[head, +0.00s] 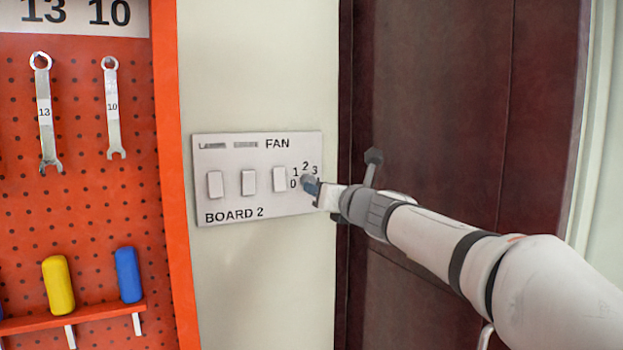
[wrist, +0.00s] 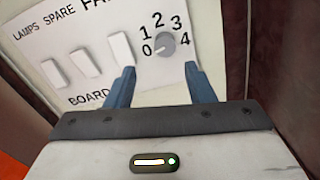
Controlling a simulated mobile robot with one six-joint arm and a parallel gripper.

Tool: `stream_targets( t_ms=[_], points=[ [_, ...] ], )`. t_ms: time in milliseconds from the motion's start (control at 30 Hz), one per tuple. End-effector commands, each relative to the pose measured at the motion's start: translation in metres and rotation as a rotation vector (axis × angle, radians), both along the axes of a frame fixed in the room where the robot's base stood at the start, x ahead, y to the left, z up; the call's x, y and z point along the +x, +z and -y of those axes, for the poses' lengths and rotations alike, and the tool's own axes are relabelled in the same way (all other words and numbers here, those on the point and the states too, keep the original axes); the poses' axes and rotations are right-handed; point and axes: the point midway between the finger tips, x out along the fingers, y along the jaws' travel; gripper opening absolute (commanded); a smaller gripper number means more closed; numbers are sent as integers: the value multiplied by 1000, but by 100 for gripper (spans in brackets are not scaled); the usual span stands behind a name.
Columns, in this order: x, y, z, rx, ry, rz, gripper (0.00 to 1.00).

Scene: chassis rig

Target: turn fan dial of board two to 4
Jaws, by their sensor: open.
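Board two (head: 235,204) is a pale wall plate labelled BOARD 2 and FAN, and it also shows in the wrist view (wrist: 135,88). The fan dial (wrist: 164,46) is a small grey round knob with 0 to 4 printed around it. A pale mark on its left side seems to face 0. In the head view, my gripper (head: 318,190) is at the board's right side, hiding the 4 and part of the dial. In the wrist view, my gripper (wrist: 159,76) is open with blue fingers apart and empty. The dial appears ahead, between the finger lines; contact cannot be told.
Three white rocker switches (head: 248,182) sit left of the dial. An orange pegboard (head: 90,200) with wrenches and yellow and blue items is further left. A dark red door (head: 440,110) with a grey handle (head: 372,160) stands right, close to my arm.

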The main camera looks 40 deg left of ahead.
Motion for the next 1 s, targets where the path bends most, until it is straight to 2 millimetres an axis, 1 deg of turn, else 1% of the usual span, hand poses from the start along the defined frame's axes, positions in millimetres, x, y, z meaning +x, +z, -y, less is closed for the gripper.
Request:
stream_targets(
  t_ms=[133,400,600,733,967,1000],
  points=[
    [10,2,-7,2,-10,-4,49],
    [33,3,-39,2,-17,-5,49],
    [42,2,-54,3,-20,-4,49],
    [44,1,-58,3,-21,-4,49],
    [45,1,-58,3,-21,-4,49],
    [45,1,-58,3,-21,-4,46]
  ],
)
